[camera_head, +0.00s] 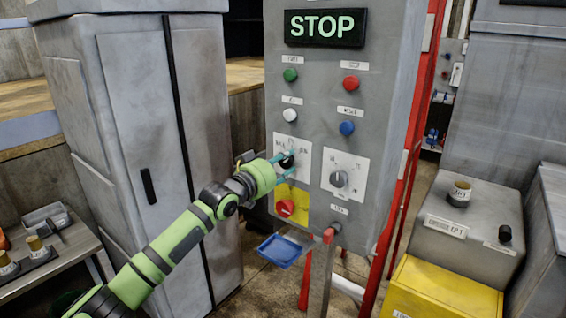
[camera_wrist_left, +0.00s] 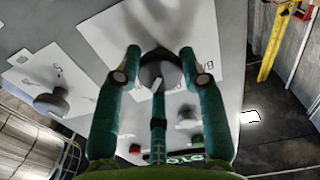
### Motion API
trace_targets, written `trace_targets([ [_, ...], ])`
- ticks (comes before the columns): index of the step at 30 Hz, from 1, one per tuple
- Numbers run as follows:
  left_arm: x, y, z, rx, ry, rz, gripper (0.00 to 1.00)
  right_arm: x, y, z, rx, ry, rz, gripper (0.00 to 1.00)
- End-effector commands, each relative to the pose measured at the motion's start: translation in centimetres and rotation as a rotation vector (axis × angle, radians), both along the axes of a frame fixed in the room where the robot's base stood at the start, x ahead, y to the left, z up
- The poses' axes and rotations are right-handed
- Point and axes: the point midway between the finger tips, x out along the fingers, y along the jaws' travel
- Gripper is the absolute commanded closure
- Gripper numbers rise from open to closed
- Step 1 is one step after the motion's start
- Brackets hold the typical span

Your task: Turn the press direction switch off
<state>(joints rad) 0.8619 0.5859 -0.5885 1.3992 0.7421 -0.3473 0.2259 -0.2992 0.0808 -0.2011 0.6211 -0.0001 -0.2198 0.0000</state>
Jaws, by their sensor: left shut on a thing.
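A grey control panel (camera_head: 325,120) carries two rotary switches on white plates. My left gripper (camera_head: 284,161) is at the left rotary switch (camera_head: 287,163), partly covering it. In the left wrist view, the fingers of my left gripper (camera_wrist_left: 160,82) are around the round dark knob (camera_wrist_left: 160,66), shut on it, with a light pointer mark on the knob's front. The second rotary switch (camera_head: 339,179) is free to the right; it also shows in the left wrist view (camera_wrist_left: 52,103). The plate labels are too small to read surely. My right gripper is not in view.
Green (camera_head: 290,75), red (camera_head: 350,83), white (camera_head: 290,115) and blue (camera_head: 347,128) buttons sit above the switches, under a lit STOP sign (camera_head: 325,27). A red knob on a yellow plate (camera_head: 292,203) is just below my left gripper. A grey cabinet (camera_head: 130,130) stands left.

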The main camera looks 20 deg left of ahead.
Motion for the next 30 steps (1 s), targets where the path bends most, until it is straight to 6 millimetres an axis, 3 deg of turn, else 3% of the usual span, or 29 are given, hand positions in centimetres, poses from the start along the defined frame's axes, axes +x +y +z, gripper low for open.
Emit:
trace_targets([
  [1,0.1,0.1,0.8,-0.036,-0.002,0.002,0.92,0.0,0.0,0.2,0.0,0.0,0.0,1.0],
  [18,0.1,0.4,1.0,-0.493,0.158,0.003,0.92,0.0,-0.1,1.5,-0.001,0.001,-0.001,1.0],
  [30,0.2,0.6,1.0,-0.689,0.227,0.002,0.92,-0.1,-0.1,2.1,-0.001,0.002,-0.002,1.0],
])
